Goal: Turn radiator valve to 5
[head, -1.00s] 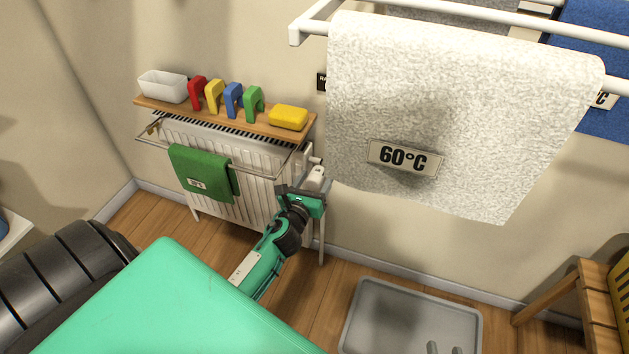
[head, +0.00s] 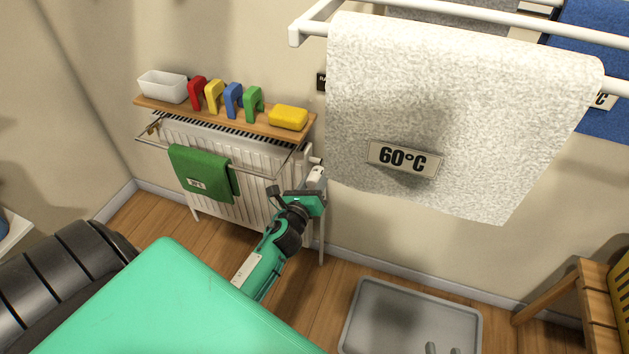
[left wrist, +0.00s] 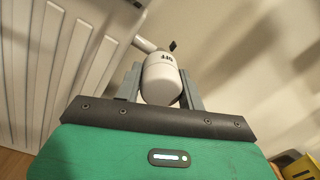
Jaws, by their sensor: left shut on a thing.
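The white radiator valve (left wrist: 161,82) is a rounded knob at the right end of the white radiator (head: 255,195). In the left wrist view it sits between the two grey fingers of my left gripper (left wrist: 160,92). My right gripper is not in view.
A wooden shelf (head: 205,112) above the radiator holds a white tub, several coloured arches and a yellow block. A green cloth (head: 200,172) hangs on the radiator rail. A large pale towel (head: 450,100) marked 60°C hangs close on the right. A grey tray (head: 410,315) lies on the floor.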

